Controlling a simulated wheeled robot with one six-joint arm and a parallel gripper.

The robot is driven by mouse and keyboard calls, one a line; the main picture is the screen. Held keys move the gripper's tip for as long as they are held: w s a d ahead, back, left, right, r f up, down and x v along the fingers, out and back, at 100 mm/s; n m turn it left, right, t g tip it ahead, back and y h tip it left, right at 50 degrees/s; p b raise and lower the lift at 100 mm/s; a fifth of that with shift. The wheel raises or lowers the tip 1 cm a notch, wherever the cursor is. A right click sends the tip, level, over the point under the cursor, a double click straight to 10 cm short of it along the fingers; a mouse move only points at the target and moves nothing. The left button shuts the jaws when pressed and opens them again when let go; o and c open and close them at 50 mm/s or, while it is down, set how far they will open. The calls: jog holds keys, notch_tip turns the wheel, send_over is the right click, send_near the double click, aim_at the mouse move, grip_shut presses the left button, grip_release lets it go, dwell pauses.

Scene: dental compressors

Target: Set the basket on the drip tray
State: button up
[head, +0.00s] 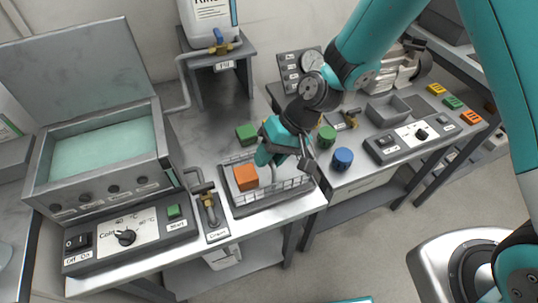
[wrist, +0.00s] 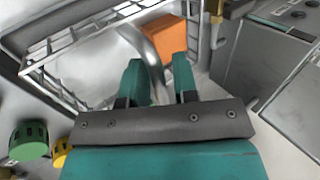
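The wire basket (head: 292,186) is over the dark drip tray (head: 262,209) on the bench, within its outline, and looks level. Its mesh wall also shows in the wrist view (wrist: 75,38). An orange block (head: 246,177) is in the basket, also seen in the wrist view (wrist: 165,37). My gripper (head: 285,163) is at the basket's arched metal handle. In the wrist view, the handle (wrist: 148,50) passes between my two fingers (wrist: 161,82), and a gap shows beside the right finger. My arm and gripper hide part of the basket.
A bath with a raised lid (head: 100,130) stands left, with a control panel (head: 128,237) before it. A brass drain valve (head: 210,207) is beside the tray. Green (head: 327,137) and blue (head: 342,158) round pieces stand to the right.

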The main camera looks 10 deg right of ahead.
jog(key=shift+o, duration=0.6)
jog(key=shift+r, duration=0.1)
jog(key=b+v, duration=0.1)
jog(key=v, duration=1.1)
jog(key=s+d+r+n+t+h, duration=0.1)
jog(key=s+d+r+n, duration=0.1)
jog(key=s+r, duration=0.3)
jog(key=s+d+r+n+h, duration=0.1)
jog(key=s+r, duration=0.5)
jog(key=s, duration=0.6)
jog(key=shift+d+r+n+t, duration=0.25)
jog(key=shift+d+n+t, duration=0.15)
jog(key=shift+d, duration=0.3)
jog(key=shift+a, duration=0.1)
